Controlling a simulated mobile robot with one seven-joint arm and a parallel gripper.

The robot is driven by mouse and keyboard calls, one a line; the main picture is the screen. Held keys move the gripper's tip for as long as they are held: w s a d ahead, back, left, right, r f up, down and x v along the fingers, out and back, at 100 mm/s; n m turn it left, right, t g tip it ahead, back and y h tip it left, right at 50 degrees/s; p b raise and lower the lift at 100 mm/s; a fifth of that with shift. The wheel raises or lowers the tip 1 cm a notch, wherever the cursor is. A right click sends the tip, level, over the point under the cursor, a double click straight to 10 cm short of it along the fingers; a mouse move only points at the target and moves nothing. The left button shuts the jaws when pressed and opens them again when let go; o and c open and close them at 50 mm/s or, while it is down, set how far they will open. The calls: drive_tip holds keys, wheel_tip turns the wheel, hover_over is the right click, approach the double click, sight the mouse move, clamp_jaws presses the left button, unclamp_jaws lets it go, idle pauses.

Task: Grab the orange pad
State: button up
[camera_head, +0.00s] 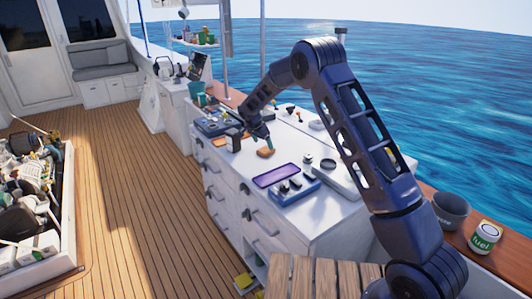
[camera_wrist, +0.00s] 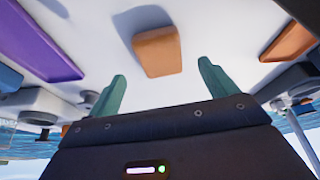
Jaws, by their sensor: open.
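The orange pad (camera_head: 265,153) lies flat on the white counter top, near its front edge. In the wrist view the orange pad (camera_wrist: 157,50) is a rounded block just beyond my fingertips, roughly centred between them and apart from both. My gripper (camera_head: 268,144) is above the pad in the head view. In the wrist view my gripper (camera_wrist: 162,72) shows two teal fingers spread apart with nothing between them. The exact height of the fingers over the pad is hard to tell.
A purple flat piece (camera_head: 276,175) and a blue tray (camera_head: 293,191) with small dark items lie nearer on the counter (camera_head: 232,180). Another orange-brown piece (camera_wrist: 288,42) is at the right in the wrist view. A dark tray (camera_head: 217,127) sits at the far end.

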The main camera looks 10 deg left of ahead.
sight(266, 149)
drive_tip(key=x, duration=0.4)
drive_tip(key=shift+w+d+f, duration=0.1)
drive_tip(key=shift+w+f, duration=0.15)
drive_tip(key=c, duration=1.1)
